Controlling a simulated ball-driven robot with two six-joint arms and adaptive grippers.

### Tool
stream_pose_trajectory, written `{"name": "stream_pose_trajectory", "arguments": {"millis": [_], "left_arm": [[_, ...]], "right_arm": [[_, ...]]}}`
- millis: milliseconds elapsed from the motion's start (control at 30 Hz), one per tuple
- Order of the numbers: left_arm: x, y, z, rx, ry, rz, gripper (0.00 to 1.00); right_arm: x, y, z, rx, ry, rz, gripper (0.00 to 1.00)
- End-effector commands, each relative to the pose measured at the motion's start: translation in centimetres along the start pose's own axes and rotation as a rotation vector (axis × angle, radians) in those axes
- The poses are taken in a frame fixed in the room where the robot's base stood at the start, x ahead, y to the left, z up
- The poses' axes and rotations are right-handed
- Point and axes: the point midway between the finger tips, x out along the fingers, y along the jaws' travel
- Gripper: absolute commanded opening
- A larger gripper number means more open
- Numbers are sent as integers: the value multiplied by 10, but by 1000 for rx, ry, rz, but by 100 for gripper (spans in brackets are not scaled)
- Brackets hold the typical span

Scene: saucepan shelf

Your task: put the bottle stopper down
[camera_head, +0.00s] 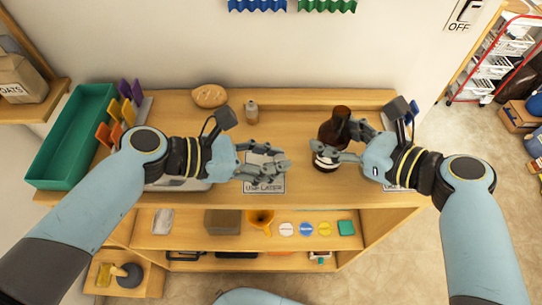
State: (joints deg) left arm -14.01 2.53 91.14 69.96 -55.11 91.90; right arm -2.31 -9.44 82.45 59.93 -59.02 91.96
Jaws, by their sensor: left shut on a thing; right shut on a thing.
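My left gripper (281,168) is shut over the white printed card (265,186) on the wooden shelf top. The bottle stopper is too small or too hidden to make out between its fingers. My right gripper (333,139) is shut on the dark brown bottle (331,133), with a finger on either side of it. The two grippers are a short way apart.
A green tray (72,135) and coloured holders (121,112) are at the left. Lower shelves hold an orange funnel (261,219) and coloured discs (306,229). The back middle is clear.

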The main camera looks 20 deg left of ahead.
Motion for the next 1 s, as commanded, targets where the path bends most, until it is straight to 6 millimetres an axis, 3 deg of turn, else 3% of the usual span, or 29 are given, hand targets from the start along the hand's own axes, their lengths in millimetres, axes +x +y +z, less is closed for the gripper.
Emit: {"name": "stream_pose_trajectory", "arguments": {"millis": [367,400,567,867,1000], "left_arm": [[2,0,-5,-1,0,-1,0],[2,0,-5,0,0,-1,28],[2,0,-4,0,0,-1,48],[1,0,-2,1,0,-1,48],[-15,0,-1,2,4,-1,48]], "right_arm": [[0,0,0,0,0,0,10],[0,0,0,0,0,0,10],[0,0,0,0,-1,0,10],[0,0,0,0,-1,0,10],[0,0,0,0,0,0,10]]}}
